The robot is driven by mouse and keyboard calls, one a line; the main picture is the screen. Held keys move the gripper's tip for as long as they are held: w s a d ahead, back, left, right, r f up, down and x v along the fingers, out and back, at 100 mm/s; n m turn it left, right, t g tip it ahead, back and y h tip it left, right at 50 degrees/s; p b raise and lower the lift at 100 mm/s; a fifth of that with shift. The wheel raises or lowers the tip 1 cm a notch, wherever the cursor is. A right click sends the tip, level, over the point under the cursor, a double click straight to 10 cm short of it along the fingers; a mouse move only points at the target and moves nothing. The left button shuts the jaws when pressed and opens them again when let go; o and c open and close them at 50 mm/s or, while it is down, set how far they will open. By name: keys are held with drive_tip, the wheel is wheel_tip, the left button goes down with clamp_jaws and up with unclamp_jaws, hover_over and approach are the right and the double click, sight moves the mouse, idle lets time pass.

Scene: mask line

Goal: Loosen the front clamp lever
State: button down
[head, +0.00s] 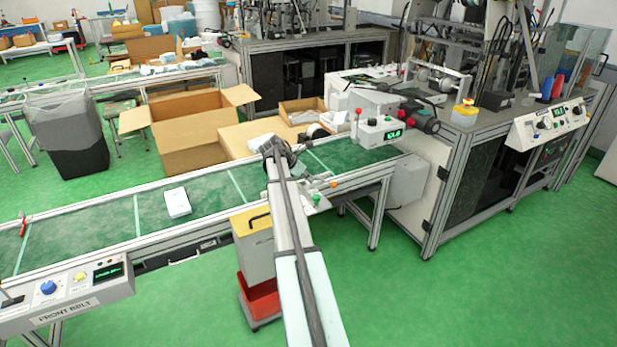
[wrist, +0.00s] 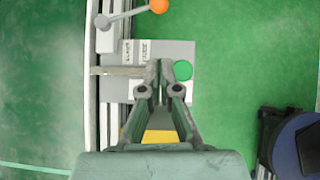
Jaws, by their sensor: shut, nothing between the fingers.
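The clamp lever (wrist: 128,16) shows at the top of the wrist view, a grey arm ending in an orange ball knob (wrist: 159,6). The orange knob also shows in the head view (head: 333,184), on the near rail of the belt. A grey plate (wrist: 178,52) with small printed labels and a green round knob (wrist: 182,70) lies below the lever in the wrist view. My gripper (wrist: 160,66) is shut and empty, over the plate and beside the green knob, apart from the orange knob. In the head view my arm hides much of the gripper.
The green belt (head: 100,218) carries a white packet (head: 177,202). The FRONT BELT control box (head: 75,290) is at lower left. Green floor at lower right is clear.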

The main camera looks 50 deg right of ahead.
sight(325, 181)
drive_tip(key=x, duration=0.7)
drive_tip(key=shift+w, duration=0.1)
drive_tip(key=shift+s+d+f, duration=0.1)
drive_tip(key=shift+s+d, duration=0.1)
drive_tip(key=shift+d, duration=0.35)
drive_tip(key=shift+s+d+f, duration=0.1)
drive_tip(key=shift+s+d, duration=0.05)
drive_tip(key=shift+d, duration=0.4)
drive_tip(key=shift+s+d+f, duration=0.15)
drive_tip(key=shift+s+d, duration=0.05)
drive_tip(key=shift+d, duration=0.5)
drive_tip(key=shift+p, duration=0.45)
